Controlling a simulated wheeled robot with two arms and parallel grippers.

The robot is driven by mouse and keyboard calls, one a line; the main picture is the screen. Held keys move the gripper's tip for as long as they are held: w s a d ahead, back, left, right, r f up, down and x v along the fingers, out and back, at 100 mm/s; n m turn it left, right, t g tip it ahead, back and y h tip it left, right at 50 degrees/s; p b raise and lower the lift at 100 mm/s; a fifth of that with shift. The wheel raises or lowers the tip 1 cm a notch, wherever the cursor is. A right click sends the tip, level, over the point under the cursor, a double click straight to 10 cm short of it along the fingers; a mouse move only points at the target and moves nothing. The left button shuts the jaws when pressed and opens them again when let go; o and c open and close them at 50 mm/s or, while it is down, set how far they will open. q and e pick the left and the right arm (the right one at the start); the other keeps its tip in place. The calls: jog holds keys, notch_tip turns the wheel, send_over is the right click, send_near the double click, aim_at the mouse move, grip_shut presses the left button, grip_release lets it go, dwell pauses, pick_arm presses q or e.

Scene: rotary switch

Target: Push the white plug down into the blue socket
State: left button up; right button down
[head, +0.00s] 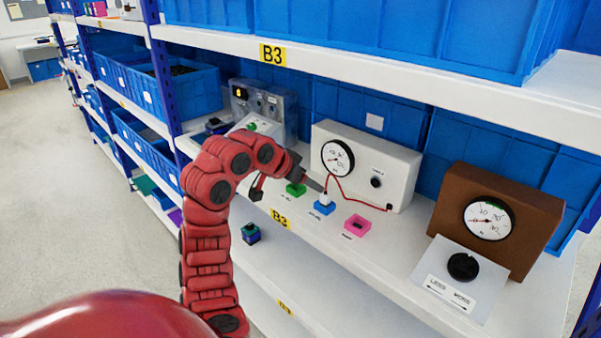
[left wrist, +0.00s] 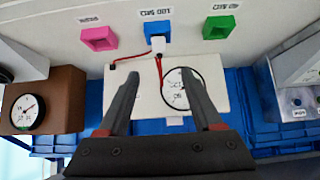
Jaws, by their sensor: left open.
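The white plug (head: 325,198) stands upright at the blue socket (head: 323,208) on the shelf, with a red wire running from it to the white gauge box. In the left wrist view the white plug (left wrist: 159,46) overlaps the near edge of the blue socket (left wrist: 156,30). I cannot tell how deep it sits. My left gripper (head: 290,188) is beside the plug, above the shelf's front part. In the left wrist view the left gripper (left wrist: 160,75) is open and empty, its fingers spread with the plug beyond the gap between them. My right gripper is not in view.
A green socket (head: 296,188) and a pink socket (head: 356,226) flank the blue one. The white gauge box (head: 400,165) stands behind. A brown gauge box (head: 455,205) with a black knob (head: 462,266) is at right. The upper shelf (head: 430,85) overhangs.

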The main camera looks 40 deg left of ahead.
pick_arm(q)
jog(key=shift+v, duration=1.6)
jog(key=shift+f, duration=0.1)
